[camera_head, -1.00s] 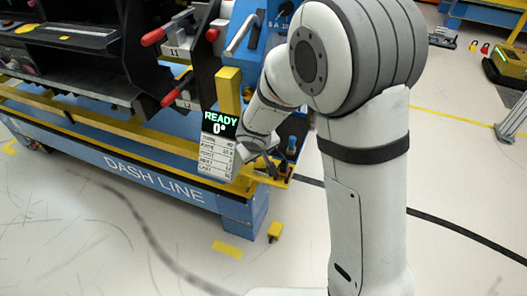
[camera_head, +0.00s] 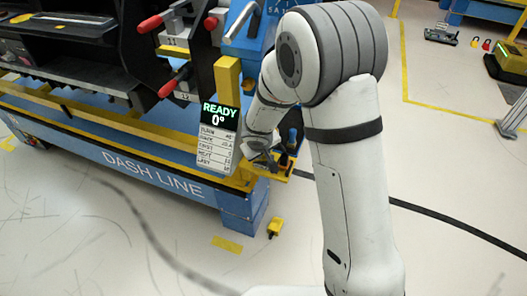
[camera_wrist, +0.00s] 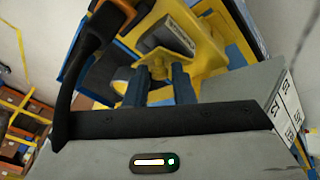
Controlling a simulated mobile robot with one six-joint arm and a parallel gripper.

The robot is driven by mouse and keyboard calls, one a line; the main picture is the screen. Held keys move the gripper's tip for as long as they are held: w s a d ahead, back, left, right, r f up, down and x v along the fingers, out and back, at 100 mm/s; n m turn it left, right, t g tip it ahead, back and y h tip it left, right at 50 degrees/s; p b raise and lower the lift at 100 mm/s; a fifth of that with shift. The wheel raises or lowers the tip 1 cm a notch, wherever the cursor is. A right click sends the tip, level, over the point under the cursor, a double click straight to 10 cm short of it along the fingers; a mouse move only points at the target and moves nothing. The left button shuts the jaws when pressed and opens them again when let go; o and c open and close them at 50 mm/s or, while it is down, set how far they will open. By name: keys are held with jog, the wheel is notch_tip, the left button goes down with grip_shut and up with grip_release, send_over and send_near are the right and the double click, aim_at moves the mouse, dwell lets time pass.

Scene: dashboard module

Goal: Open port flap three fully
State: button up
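I cannot make out port flap three for certain in either view. In the wrist view my gripper (camera_wrist: 160,72) has two blue fingers standing apart with a gap between them. A yellow part (camera_wrist: 158,64) shows beyond the gap, and I see nothing clearly held. A grey box-like part (camera_wrist: 178,36) sits past the fingertips. In the head view my arm reaches down to the right end of the dash line, behind the sign reading READY 0° (camera_head: 219,117). The gripper there is mostly hidden.
The blue DASH LINE bench (camera_head: 150,172) with its yellow rail (camera_head: 100,117) runs across the left. Red-tipped handles (camera_head: 172,84) stick out above it. A yellow post (camera_head: 227,80) stands by the sign. A small yellow block (camera_head: 275,228) is on the floor.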

grip_shut()
jog(key=shift+a+r+h+p, duration=0.3)
jog(key=shift+r+h+p, duration=0.1)
jog(key=shift+p, duration=0.45)
jog(key=shift+w+a+f+g+h+p, duration=0.1)
jog(key=shift+f+g+h+p, duration=0.1)
jog(key=shift+g+h+p, duration=0.15)
jog(key=shift+o, duration=1.9)
grip_release()
jog(key=p+v, duration=0.1)
jog(key=v, duration=0.6)
jog(key=shift+s+r+p, duration=0.2)
jog(key=shift+r+p, duration=0.1)
jog(key=shift+p, duration=0.05)
